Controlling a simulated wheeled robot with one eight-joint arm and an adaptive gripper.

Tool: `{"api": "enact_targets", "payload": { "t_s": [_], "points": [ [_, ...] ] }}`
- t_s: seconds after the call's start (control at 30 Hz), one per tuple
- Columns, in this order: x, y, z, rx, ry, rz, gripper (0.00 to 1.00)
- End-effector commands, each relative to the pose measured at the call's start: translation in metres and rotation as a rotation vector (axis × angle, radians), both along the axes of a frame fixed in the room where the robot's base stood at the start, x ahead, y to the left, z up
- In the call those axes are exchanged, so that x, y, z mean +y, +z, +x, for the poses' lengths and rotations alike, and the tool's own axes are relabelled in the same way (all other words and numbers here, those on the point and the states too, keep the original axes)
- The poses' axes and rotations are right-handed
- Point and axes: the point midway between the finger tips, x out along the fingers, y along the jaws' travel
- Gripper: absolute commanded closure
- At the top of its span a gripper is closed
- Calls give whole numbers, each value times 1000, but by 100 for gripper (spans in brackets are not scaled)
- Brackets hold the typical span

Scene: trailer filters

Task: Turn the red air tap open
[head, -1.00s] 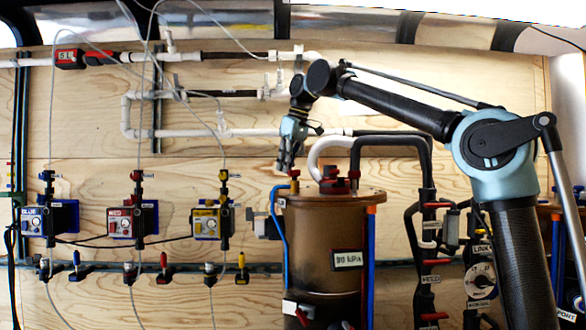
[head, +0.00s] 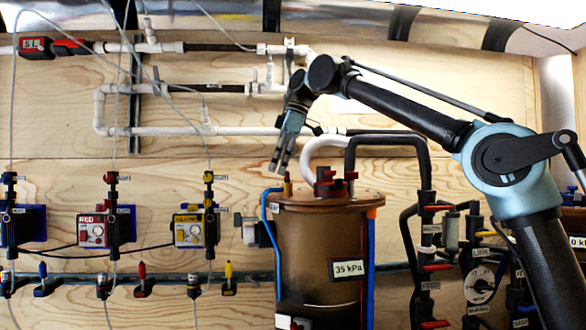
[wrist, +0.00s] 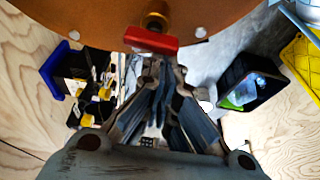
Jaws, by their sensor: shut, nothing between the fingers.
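A red box labelled RED (head: 92,232) is on the wall at left, with a small red-handled tap (head: 112,178) above it. A red lever (head: 142,280) hangs on the rail below. I cannot tell which red handle is the air tap. My gripper (head: 278,169) is shut and empty, pointing down just above the brass fitting (head: 287,187) at the left of the brown tank's lid. In the wrist view, a red handle (wrist: 150,40) on a brass fitting (wrist: 154,20) lies just beyond my fingertips (wrist: 163,68). I cannot tell whether they touch.
The brown tank (head: 315,240) carries a label reading 35 kPa and red fittings on its lid. Black pipes with red handles (head: 436,267) stand to its right. Blue (head: 30,225) and yellow boxes (head: 187,233) flank the red one. Thin hoses hang across the wall.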

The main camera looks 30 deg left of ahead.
Motion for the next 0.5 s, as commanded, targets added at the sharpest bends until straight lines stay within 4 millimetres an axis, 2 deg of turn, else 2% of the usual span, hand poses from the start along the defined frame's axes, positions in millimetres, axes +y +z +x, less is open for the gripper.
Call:
{"api": "enact_targets", "payload": {
  "t_s": [0.2, 0.5],
  "points": [
    [3, 0, -9, -1, 11, 0, 100],
    [4, 0, -10, -1, 13, -1, 100]
  ]
}}
